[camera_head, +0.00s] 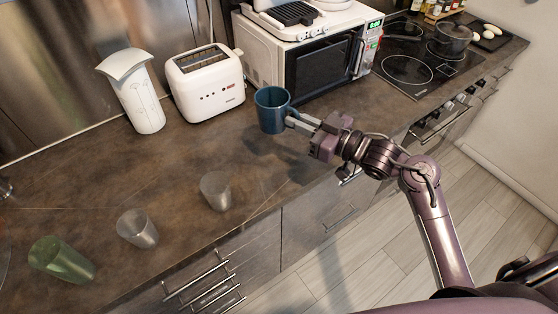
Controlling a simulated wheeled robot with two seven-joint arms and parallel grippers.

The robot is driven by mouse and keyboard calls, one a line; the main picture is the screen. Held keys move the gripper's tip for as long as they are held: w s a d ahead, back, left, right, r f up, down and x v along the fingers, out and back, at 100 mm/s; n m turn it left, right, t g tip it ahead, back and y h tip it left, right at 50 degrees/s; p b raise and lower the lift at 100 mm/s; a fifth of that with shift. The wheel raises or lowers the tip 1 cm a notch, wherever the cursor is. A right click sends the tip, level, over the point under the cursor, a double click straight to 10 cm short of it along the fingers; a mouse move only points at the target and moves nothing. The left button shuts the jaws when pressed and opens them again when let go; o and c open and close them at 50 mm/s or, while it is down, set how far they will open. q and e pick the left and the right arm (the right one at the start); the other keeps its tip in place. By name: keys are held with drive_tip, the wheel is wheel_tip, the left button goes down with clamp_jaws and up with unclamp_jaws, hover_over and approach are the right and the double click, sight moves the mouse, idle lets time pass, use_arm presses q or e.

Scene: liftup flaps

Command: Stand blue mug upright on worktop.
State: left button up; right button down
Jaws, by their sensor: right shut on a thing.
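The blue mug (271,113) is upright at the worktop (185,165), in front of the microwave and to the right of the toaster. Its open mouth faces up and its handle side points right, toward my right gripper. My right gripper (293,122) is shut on the mug at its handle side; the fingers partly hide the handle. I cannot tell whether the mug's base touches the worktop or is slightly above it. My left gripper is not in view.
A white toaster (206,83), a white pitcher (135,92) and a microwave (310,60) stand behind. Two clear glasses (216,191) (137,229) and a green glass (62,260) are on the front left. A hob (425,62) with a pot (452,38) is at right.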

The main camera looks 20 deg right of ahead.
wheel_tip(320, 180, down, 12)
drive_tip(key=shift+r+p, duration=0.2)
drive_tip(key=shift+p, duration=0.3)
drive_tip(key=shift+f, duration=2.15)
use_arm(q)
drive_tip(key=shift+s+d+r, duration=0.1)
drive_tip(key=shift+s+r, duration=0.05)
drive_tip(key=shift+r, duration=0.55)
use_arm(e)
drive_tip(key=shift+f, duration=0.15)
drive_tip(key=c, duration=1.5)
unclamp_jaws()
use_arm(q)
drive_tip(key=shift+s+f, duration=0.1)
